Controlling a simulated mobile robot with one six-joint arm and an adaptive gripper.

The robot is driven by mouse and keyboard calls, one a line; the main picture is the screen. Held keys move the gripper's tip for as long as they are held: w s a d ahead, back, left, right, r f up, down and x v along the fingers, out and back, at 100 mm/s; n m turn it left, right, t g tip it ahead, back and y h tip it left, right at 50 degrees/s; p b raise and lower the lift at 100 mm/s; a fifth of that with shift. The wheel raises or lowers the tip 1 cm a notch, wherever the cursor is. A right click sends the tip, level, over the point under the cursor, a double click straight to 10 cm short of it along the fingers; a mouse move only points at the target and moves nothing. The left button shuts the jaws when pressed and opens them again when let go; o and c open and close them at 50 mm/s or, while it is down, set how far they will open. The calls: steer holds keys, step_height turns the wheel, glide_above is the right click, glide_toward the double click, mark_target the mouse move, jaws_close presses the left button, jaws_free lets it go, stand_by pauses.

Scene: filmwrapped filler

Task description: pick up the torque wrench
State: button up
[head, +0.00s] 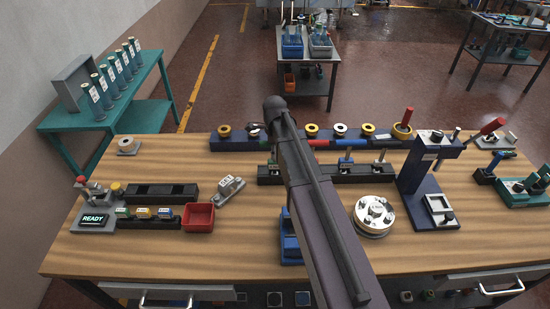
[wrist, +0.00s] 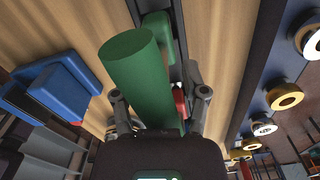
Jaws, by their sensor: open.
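In the wrist view my gripper (wrist: 158,98) is open, with one finger on each side of a thick green cylindrical handle (wrist: 135,65). I cannot tell whether the fingers touch it. The handle rises from a dark rack, and its lower end is hidden by my gripper. I cannot tell for sure whether this handle belongs to the torque wrench. In the head view my arm covers the gripper and part of the black tool rack (head: 378,175).
A wooden bench (head: 330,245) carries a blue rail of rings (head: 228,144), a red bin (head: 198,217), a round metal flange (head: 373,214) and a tall dark blue stand (head: 417,170). The front right of the bench is bare.

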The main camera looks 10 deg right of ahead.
jaws_close()
steer(key=shift+r, duration=0.15)
step_height(320, 180, up, 10)
steer(key=p, duration=1)
stand_by(0.8)
